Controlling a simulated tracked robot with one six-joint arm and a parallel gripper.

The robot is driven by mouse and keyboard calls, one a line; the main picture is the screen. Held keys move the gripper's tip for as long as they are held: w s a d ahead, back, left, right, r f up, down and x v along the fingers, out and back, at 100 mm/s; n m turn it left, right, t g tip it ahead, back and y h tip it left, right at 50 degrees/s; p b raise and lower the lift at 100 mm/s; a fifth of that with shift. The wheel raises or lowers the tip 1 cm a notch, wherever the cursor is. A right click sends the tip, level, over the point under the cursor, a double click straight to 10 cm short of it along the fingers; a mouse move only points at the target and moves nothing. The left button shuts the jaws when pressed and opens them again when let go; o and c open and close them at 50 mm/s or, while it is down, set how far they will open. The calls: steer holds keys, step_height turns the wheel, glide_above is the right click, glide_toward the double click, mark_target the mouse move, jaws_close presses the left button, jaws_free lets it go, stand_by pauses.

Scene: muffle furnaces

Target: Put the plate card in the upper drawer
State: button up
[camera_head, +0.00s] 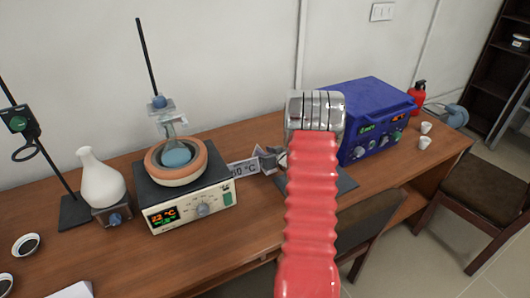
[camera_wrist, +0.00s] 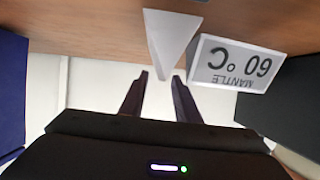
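A white card (camera_wrist: 235,65) printed "MANTLE 60 °C" appears upside down in the wrist view. It stands on the desk right of the heater in the head view (camera_head: 243,168). Beside it is a white folded, triangular card (camera_wrist: 171,42), seen end-on in the wrist view, its print hidden. No readable print identifies it as the plate card. My gripper (camera_wrist: 161,77) is open and empty, its fingertips just short of the folded card. No drawer is recognisable in either view.
A heater with a bowl and flask (camera_head: 188,190) stands left of the cards, near a white flask (camera_head: 101,180) and a stand. A blue instrument (camera_head: 365,115) is on the right, with small white cups beyond. A chair (camera_head: 366,235) stands at the desk's front.

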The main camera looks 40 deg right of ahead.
steer(key=v, duration=1.2)
stand_by(0.6)
steer(key=w+a+r+g+h, duration=0.15)
steer(key=a+r+g, duration=0.25)
steer(key=a+r, duration=1.45)
steer(key=s+a+r+n+g+y, duration=0.1)
steer(key=s+a+y, duration=0.1)
steer(key=s+a, duration=0.7)
steer(key=s+a+r+n+g+y, duration=0.1)
steer(key=s+a+n+g+y, duration=0.1)
steer(key=s+a, duration=0.8)
steer(key=a+y, duration=0.1)
steer(key=a, duration=0.8)
steer(key=shift+s+n, duration=0.25)
steer(key=shift+n, duration=0.05)
steer(key=shift+d+r+y, duration=0.1)
steer(key=shift+d+y, duration=0.05)
steer(key=shift+y, duration=0.1)
